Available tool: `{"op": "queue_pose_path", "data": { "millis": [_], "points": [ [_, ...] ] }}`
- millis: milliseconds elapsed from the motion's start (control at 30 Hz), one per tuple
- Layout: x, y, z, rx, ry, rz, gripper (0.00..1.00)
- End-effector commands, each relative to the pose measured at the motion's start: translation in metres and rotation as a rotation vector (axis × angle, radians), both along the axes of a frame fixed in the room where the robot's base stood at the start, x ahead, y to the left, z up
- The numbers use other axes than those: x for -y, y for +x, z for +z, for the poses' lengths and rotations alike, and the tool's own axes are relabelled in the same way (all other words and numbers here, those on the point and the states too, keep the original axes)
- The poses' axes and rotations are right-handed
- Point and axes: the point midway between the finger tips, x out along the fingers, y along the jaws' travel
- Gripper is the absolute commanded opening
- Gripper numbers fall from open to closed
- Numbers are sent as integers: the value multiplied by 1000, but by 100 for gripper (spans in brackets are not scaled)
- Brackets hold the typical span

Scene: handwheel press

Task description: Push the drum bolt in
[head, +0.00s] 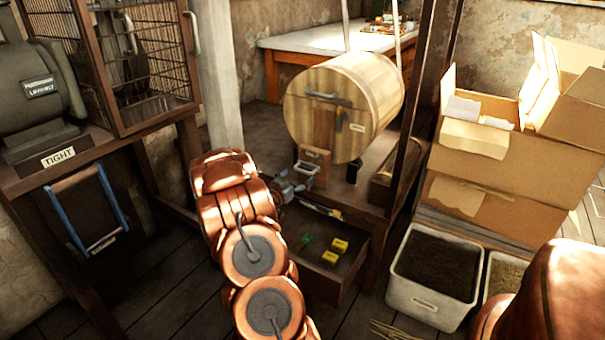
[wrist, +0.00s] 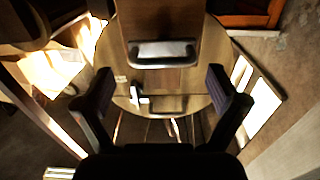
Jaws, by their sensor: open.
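The drum (head: 362,95) is a pale wooden barrel lying on its side on a stand, its round face towards me. A metal handle (head: 320,95) and a small dark fitting, possibly the bolt (head: 342,104), are on that face. In the wrist view the drum face (wrist: 195,88) fills the middle, with a small bright fitting that may be the bolt (wrist: 140,94). My gripper (head: 298,180) is low in front of the drum. In the wrist view its two fingers (wrist: 160,76) are spread wide, with nothing held between them. Contact with the drum cannot be told.
An open drawer (head: 318,277) with yellow and green pieces lies under the drum. Cardboard boxes (head: 475,150) and a soil tub (head: 432,280) are at right. A caged bench (head: 160,60) is at left. A dark post (head: 415,110) stands right of the drum.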

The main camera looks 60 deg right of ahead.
Motion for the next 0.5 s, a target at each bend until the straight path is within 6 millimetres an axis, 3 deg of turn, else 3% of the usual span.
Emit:
{"op": "queue_pose_path", "data": {
  "millis": [300,500],
  "points": [
    [-48,7,1,1,1,2,96],
    [-69,8,-1,1,5,-1,96]
  ]
}}
